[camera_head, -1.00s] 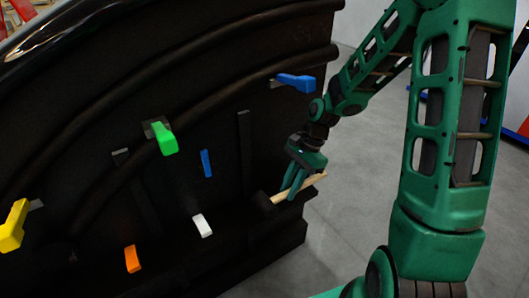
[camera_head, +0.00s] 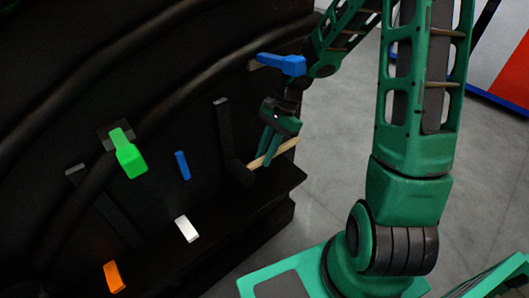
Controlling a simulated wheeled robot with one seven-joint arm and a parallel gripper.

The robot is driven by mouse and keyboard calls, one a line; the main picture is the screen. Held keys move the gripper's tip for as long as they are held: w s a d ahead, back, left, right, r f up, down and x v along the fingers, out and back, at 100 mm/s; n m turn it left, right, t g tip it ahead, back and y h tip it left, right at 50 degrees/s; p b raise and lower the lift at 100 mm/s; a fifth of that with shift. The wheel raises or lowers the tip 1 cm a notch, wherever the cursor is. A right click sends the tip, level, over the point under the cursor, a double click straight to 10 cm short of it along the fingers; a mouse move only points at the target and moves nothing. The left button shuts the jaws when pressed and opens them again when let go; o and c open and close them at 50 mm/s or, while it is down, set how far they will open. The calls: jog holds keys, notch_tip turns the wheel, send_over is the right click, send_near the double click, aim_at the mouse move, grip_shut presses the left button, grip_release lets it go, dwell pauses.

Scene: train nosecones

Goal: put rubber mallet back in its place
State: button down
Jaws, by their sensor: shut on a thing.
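The rubber mallet has a pale wooden handle (camera_head: 284,149) and a black head (camera_head: 239,172). My gripper (camera_head: 263,161) is shut on the handle. The handle slants up to the right past the fingers. The dark head is at the lower left, in front of the black panel. It is hard to separate from the panel, so I cannot tell whether it touches the panel or the ledge below.
The black panel (camera_head: 60,115) carries a blue lever (camera_head: 281,64), a green lever (camera_head: 128,155), and small blue (camera_head: 183,165), white (camera_head: 187,229) and orange (camera_head: 114,277) pieces. A dark ledge (camera_head: 262,205) juts out below. Grey floor (camera_head: 330,180) lies open to the right.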

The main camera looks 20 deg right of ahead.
jog(key=shift+a+f, duration=0.1)
jog(key=shift+f, duration=6.55)
jog(key=c, duration=1.5)
grip_release()
jog(key=shift+s, duration=0.1)
jog(key=shift+c, duration=0.2)
jog(key=shift+v, duration=5.4)
